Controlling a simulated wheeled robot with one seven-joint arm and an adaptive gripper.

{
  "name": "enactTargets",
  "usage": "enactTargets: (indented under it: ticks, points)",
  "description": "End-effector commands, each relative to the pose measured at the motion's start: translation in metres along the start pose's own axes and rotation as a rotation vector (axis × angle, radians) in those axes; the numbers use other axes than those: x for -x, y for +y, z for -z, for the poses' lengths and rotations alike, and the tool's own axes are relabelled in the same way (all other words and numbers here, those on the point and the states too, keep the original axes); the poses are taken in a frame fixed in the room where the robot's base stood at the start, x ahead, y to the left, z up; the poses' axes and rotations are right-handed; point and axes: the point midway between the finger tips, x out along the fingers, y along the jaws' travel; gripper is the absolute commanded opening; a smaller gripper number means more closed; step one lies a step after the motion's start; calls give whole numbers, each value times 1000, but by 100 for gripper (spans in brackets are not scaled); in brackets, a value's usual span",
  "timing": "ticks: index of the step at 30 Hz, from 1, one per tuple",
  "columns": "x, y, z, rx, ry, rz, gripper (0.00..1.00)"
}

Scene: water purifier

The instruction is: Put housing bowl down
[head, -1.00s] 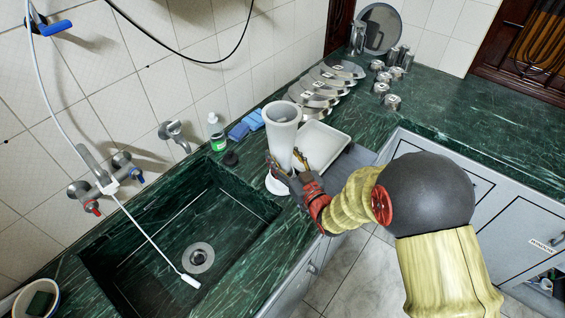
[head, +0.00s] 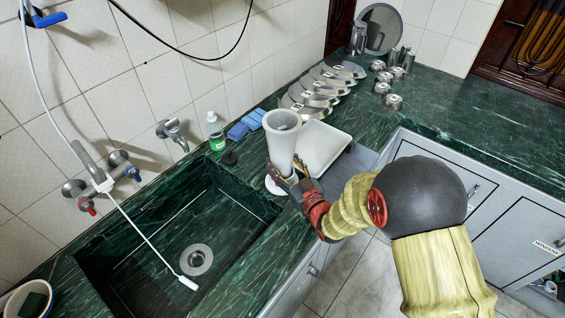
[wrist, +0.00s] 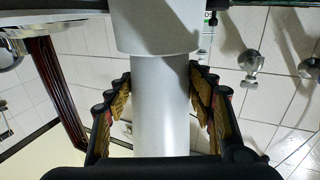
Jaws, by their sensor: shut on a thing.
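The housing bowl (head: 281,146) is a tall pale cylinder with a wider, open top rim. It stands roughly upright in my gripper (head: 291,184), between the sink and the white tray. My gripper is shut on its narrower body, below the rim. In the wrist view, the bowl (wrist: 159,115) runs down the middle, with the fingers of my gripper (wrist: 160,90) on both sides. The bowl's lower end is hidden behind my gripper in the head view, so I cannot tell whether it touches the counter. A white round piece (head: 272,186) shows on the counter beside the gripper.
The sink (head: 165,250) opens to the left of the bowl. The white tray (head: 322,147) is close on its right. A green bottle (head: 216,133), blue sponges (head: 245,124) and several metal discs (head: 315,88) stand behind. The green counter (head: 455,120) is clear at the right.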

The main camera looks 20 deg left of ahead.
Motion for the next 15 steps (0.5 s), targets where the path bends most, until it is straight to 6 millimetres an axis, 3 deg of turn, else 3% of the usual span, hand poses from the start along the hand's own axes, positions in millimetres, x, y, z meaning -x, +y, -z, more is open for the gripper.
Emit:
enactTargets:
  ticks: [4,5,15]
  points:
    - [-1,0,2,2,7,0,13]
    - [0,0,-1,0,0,0,54]
    - [0,0,-1,0,0,0,72]
